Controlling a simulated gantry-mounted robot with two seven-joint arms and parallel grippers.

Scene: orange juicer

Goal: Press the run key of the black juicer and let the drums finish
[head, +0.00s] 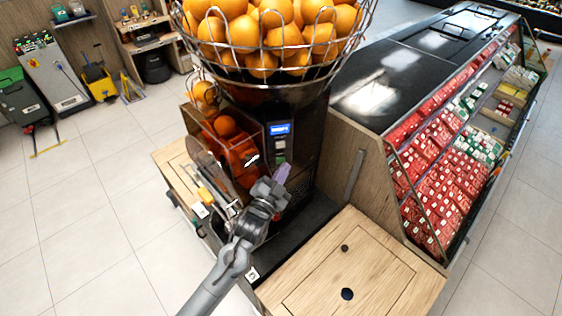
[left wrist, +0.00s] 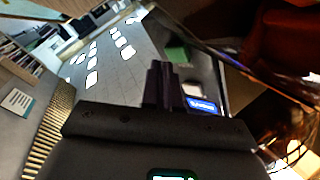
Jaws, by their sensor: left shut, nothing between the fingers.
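The black juicer (head: 300,118) stands at the centre with a blue-lit screen (head: 279,128), a pale key (head: 280,144) under it and a greenish key (head: 279,159) lower down. In the left wrist view the green key (left wrist: 178,52), pale key (left wrist: 192,89) and screen (left wrist: 203,104) show too. I cannot read which is the run key. My left gripper (head: 282,174) is shut and empty, its purple fingertips just below the greenish key. In the left wrist view its fingers (left wrist: 163,84) point close beside the green key. I cannot tell whether they touch. My right gripper is not in view.
A wire basket of oranges (head: 268,40) tops the juicer. A clear-fronted drum housing (head: 235,150) with oranges sits left of the keys. A wooden counter (head: 385,280) is in front right, and a stocked display case (head: 440,165) stands right. Floor at left is open.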

